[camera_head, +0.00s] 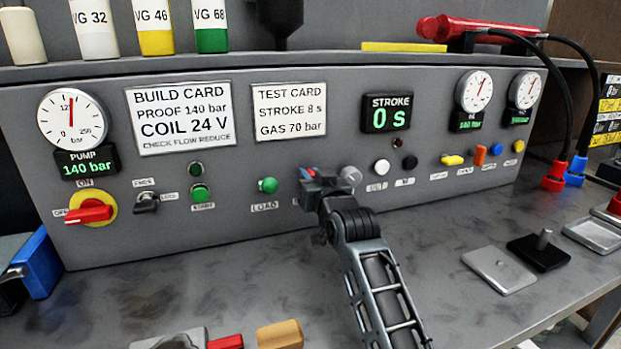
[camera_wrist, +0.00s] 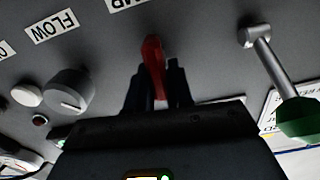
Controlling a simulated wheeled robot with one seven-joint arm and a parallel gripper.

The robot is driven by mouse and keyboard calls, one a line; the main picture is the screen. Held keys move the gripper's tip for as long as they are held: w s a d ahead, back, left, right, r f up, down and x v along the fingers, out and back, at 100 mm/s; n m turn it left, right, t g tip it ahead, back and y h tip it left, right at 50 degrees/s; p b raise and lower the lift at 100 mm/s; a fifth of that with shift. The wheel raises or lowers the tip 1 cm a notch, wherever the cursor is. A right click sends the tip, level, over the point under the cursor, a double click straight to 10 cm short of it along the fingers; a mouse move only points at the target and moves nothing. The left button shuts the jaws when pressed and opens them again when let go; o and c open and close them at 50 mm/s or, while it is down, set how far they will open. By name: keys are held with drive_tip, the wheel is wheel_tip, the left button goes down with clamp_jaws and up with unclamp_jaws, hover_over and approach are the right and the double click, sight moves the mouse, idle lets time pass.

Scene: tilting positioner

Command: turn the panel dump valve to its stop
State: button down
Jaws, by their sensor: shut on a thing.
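The dump valve's red handle (camera_wrist: 152,55) stands between my gripper's dark fingers (camera_wrist: 155,88) in the wrist view, running nearly upright in that picture. The fingers are shut on it. A label (camera_wrist: 126,2) ending in "UMP" is cut off above it. In the head view my gripper (camera_head: 318,184) is at the panel (camera_head: 230,245), right of the LOAD knob. Only a small red bit of the handle (camera_head: 312,172) shows there; the rest of the valve is hidden by the gripper.
Close by are the grey FLOW knob (camera_wrist: 68,92) on one side and a lever with a green knob (camera_wrist: 298,120) on the other. The pump gauge (camera_head: 72,119) reads 140 bar. Plates (camera_head: 498,269) lie on the bench at right.

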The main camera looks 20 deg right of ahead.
drive_tip(key=m, duration=0.4)
drive_tip(key=shift+d+f, duration=0.1)
drive_tip(key=shift+d, duration=0.15)
drive_tip(key=shift+d+f+m+p, duration=0.2)
drive_tip(key=shift+m+p, duration=0.5)
drive_tip(key=shift+m, duration=1.45)
drive_tip(key=shift+d+f+m+p, duration=0.2)
drive_tip(key=shift+m+p, duration=0.55)
drive_tip(key=shift+m, duration=1.35)
drive_tip(key=shift+d+f+m+p, duration=0.2)
drive_tip(key=shift+m+p, duration=0.5)
drive_tip(key=shift+m, duration=1.45)
drive_tip(key=shift+a+f, duration=0.1)
drive_tip(key=shift+f, duration=0.05)
drive_tip(key=c, duration=1.1)
unclamp_jaws()
